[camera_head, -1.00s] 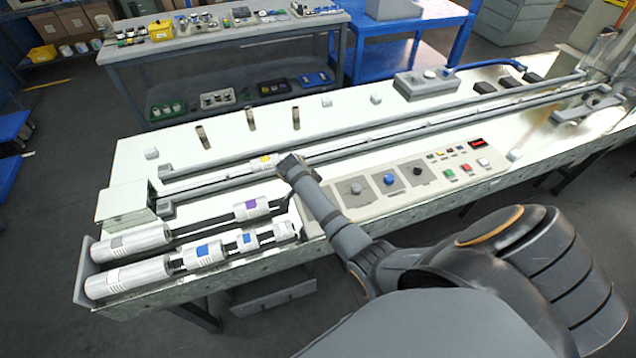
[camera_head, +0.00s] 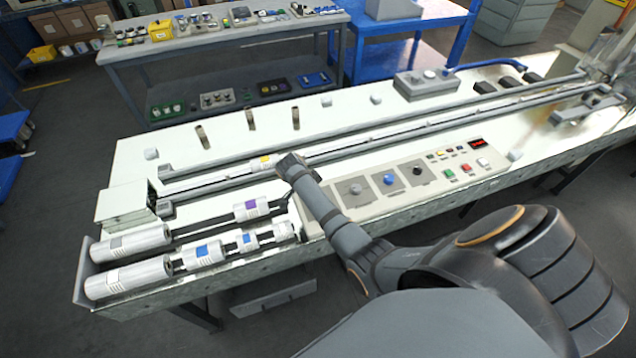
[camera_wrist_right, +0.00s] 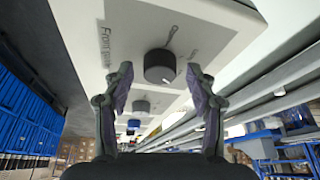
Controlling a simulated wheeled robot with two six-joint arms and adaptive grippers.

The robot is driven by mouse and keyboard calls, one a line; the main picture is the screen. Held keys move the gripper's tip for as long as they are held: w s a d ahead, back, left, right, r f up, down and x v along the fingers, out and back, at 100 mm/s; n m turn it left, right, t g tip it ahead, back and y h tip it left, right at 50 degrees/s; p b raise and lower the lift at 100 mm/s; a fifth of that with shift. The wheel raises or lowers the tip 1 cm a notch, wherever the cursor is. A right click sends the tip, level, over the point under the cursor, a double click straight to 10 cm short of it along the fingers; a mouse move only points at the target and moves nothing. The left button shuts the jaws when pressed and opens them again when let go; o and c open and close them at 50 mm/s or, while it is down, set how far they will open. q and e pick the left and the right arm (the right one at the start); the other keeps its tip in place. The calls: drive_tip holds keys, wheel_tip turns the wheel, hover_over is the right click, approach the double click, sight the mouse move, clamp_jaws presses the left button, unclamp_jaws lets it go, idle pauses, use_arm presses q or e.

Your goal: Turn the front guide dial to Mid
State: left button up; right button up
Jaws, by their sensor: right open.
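The front guide dial (camera_wrist_right: 160,66) is a round dark knob on a pale panel in the right wrist view. Lettering that reads as "Front guide" stands to its left. A dark line is printed beside the knob, and a small light mark shows on its rim. The other lettering is too blurred to read. My right gripper (camera_wrist_right: 160,88) is open, with one finger on each side of the dial in the picture; I cannot tell whether they touch it. In the head view my right arm covers the dial. My left gripper is not in view.
The control panel (camera_head: 437,191) carries a grey dial (camera_head: 355,188), a blue dial (camera_head: 389,180), a black dial (camera_head: 417,171) and several small buttons. Labelled rolls (camera_head: 203,255) lie left of my arm. Long rails (camera_head: 400,131) run behind the panel.

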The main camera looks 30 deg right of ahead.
drive_tip(key=v, duration=1.2)
